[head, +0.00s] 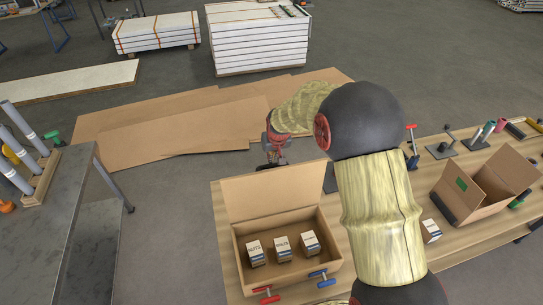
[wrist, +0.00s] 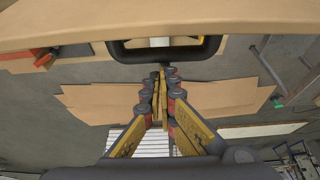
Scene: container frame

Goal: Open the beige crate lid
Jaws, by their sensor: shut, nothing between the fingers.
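The beige crate (head: 238,262) stands on the wooden table, its inside open to view. Its lid (head: 270,192) stands raised along the far edge, roughly upright. Three small labelled boxes sit inside the crate. My gripper (head: 272,157) is beyond the lid's top edge in the head view, apart from it in the picture. In the wrist view my gripper (wrist: 160,80) has its fingers drawn together with nothing between them. A dark loop-shaped handle (wrist: 165,50) lies just above the fingertips there, below a beige panel edge (wrist: 160,18); I cannot tell whether they touch.
A second open box (head: 478,190) stands on the table (head: 390,245) at right, among several tools. Red (head: 267,295) and blue (head: 322,278) handles lie by the crate's front. A grey bench (head: 60,215) is at left. Cardboard sheets (head: 170,130) cover the floor behind.

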